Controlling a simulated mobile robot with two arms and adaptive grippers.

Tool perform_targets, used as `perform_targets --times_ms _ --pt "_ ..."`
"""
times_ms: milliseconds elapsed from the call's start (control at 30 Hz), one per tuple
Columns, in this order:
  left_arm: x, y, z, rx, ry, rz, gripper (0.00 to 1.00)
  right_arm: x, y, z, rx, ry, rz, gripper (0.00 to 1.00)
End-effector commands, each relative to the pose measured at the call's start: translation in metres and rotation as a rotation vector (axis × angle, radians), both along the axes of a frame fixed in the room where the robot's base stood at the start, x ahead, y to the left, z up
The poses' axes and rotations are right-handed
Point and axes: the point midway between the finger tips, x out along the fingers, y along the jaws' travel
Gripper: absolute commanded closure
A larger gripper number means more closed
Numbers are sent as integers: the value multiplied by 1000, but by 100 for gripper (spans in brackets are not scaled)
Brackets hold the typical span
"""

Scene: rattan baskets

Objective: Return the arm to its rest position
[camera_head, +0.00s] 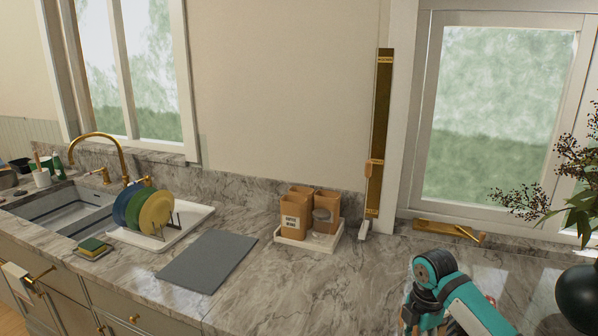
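My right arm (455,300), teal with dark grey joint rings, reaches in at the bottom right, over the front of the marble counter (330,285). It is bent, and its lower part is cut off by the bottom edge. I can make out no gripper fingers on it, so its gripper is out of view. My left arm and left gripper do not show.
A white tray (295,239) with brown canisters (297,214) stands mid-counter. A grey mat (207,262), a rack with coloured plates (156,213) and a sink (72,212) lie to the left. A dark vase (578,297) with branches stands right of my arm.

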Motion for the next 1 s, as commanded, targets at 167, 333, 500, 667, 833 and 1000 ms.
perform_targets --times_ms 167,333,500,667,833,1000 --pt "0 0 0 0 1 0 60 -31 32 -40 23 -12 -96 61" --pt "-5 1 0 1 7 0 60 -79 69 -81 74 -37 -272 61" --pt "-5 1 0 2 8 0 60 -147 100 -109 165 -70 -587 61" --pt "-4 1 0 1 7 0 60 -209 106 -115 237 -94 -940 61" --pt "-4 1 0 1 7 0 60 -252 96 -109 273 -119 -1227 61" --pt "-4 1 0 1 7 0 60 -281 82 -100 288 -141 -1429 61"
